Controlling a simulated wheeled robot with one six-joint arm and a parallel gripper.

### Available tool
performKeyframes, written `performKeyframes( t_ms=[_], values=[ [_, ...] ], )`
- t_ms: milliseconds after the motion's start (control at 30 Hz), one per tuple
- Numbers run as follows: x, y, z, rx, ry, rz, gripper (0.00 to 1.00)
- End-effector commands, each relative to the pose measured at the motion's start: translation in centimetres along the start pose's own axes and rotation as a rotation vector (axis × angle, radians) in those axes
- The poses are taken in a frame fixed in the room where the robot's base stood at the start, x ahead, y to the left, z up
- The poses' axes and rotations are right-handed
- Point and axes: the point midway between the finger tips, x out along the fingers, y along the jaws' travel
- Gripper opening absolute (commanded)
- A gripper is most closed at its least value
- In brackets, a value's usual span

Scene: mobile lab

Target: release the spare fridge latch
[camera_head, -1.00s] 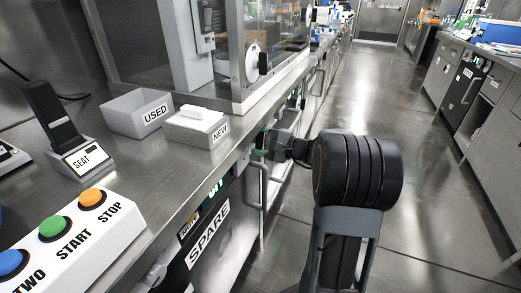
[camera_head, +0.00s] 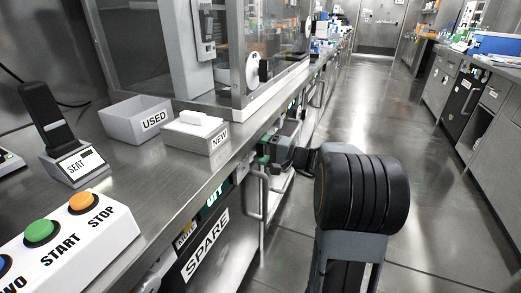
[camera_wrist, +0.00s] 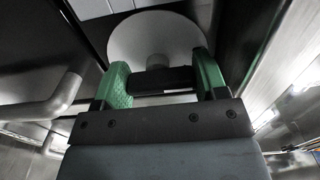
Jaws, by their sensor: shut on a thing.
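The spare fridge front is below the counter, marked by a white SPARE label (camera_head: 206,244) in the head view. My gripper (camera_head: 265,152) is at the cabinet fronts, above and beside a metal bar handle (camera_head: 263,195). In the wrist view its green fingers (camera_wrist: 160,82) are on either side of a dark bar (camera_wrist: 165,79), shut on it. The dark bar appears to be the latch. A pale round disc (camera_wrist: 150,35) lies just beyond it. In the head view the latch is too small and covered to make out.
On the counter stand a USED bin (camera_head: 134,122), a NEW box (camera_head: 190,139), a SEAT stand (camera_head: 75,165) and a button panel (camera_head: 75,245). A grey tube handle (camera_wrist: 50,105) is left in the wrist view. The aisle floor (camera_head: 370,100) is clear.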

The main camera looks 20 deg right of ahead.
Motion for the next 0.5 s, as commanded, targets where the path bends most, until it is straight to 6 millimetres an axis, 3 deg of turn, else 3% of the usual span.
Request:
performKeyframes(
  t_ms=[233, 267, 500],
  values=[
    [-0.02, 0.08, 0.01, -0.002, 0.0, 0.002, 0.42],
    [-0.02, 0.08, 0.01, -0.002, 0.0, 0.002, 0.67],
    [-0.01, 0.05, 0.0, -0.001, 0.0, 0.001, 0.9]
  ],
)
